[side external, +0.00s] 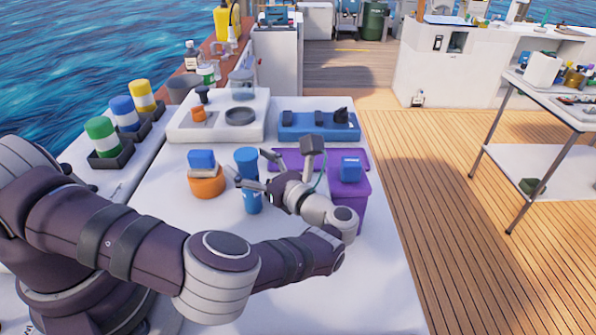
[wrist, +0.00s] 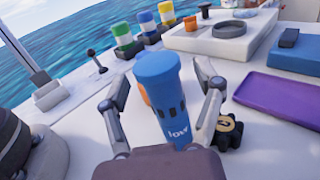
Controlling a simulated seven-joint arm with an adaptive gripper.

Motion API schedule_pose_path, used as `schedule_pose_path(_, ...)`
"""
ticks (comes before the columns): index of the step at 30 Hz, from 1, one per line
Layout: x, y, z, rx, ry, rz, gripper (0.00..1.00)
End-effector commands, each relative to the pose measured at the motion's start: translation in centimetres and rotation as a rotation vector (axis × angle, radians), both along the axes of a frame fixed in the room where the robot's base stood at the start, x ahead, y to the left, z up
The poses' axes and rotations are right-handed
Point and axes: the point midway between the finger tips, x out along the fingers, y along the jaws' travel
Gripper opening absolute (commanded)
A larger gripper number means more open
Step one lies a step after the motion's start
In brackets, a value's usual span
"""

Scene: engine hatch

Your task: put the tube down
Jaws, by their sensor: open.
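The blue tube (side external: 249,190) stands upright on the white work surface in the side external view. In the wrist view the tube (wrist: 163,90) fills the middle, with its wider blue cap toward the top and white lettering low on its side. My gripper (side external: 252,168) is open and comes at the tube from the right. Its two fingers (wrist: 165,97) lie on either side of the tube, with a visible gap at least at their tips. The tube's lower end is hidden by my gripper in the wrist view.
An orange round container (side external: 206,183) with a blue block on it stands left of the tube. A purple bin (side external: 362,195) holding a blue item is at right. A blue tray (side external: 318,127) lies behind. A dark gear-like part (wrist: 228,131) is beside the right finger. The front surface is clear.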

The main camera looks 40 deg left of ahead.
Motion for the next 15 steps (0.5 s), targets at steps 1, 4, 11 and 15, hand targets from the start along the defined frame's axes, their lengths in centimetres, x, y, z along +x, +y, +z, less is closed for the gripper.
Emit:
schedule_pose_path(1, -0.07, 0.55, -0.01, 0.000, 0.002, 0.003, 0.67)
schedule_pose_path(4, -0.03, 0.91, 0.01, 0.001, 0.001, -0.001, 0.67)
schedule_pose_path(11, -0.01, 0.87, 0.01, 0.001, 0.001, -0.002, 0.57)
schedule_pose_path(15, -0.01, 0.86, 0.00, 0.001, 0.001, -0.002, 0.38)
